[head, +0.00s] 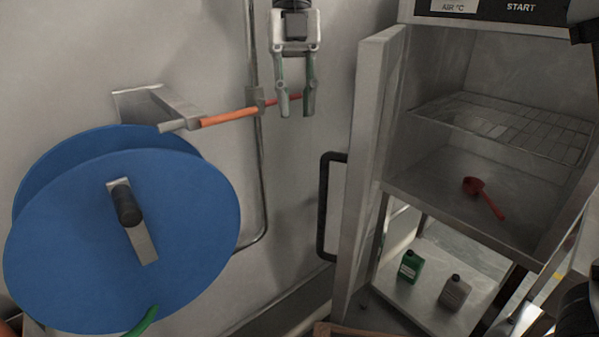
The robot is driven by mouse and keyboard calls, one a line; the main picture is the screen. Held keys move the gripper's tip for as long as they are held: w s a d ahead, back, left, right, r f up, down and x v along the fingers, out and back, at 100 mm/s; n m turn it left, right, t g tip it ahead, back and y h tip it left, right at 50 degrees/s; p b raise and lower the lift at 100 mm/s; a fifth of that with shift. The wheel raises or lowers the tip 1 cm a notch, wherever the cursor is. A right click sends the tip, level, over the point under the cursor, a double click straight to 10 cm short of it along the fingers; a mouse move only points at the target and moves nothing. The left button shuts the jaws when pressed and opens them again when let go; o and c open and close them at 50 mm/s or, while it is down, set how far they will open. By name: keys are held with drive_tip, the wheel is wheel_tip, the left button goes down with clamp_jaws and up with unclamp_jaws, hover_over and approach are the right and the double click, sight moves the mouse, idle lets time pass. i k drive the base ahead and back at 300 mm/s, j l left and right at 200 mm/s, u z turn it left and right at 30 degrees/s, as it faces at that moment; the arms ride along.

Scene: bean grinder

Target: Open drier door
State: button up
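The drier (480,195) stands at the right with its front open. Its grey metal door (368,165) is swung out to the left and seen nearly edge-on. The door's black bar handle (323,210) shows on the door's left side. My gripper (297,106) hangs at the top middle, left of the door's upper part and above the handle, apart from both in the picture. Its two fingers point down with a gap between them, and I see nothing held. A red bar end shows between the fingers; it looks to be behind them.
A wire rack (510,125) and a red scoop (476,187) are inside the drier. A green bottle (409,267) and a grey bottle (454,293) stand on the shelf below. A blue hose reel (75,240) and an orange bar (228,117) are at the left.

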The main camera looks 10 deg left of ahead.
sight(380, 54)
drive_tip(key=k, duration=0.9)
drive_tip(key=i+z, duration=0.1)
drive_tip(key=i, duration=0.15)
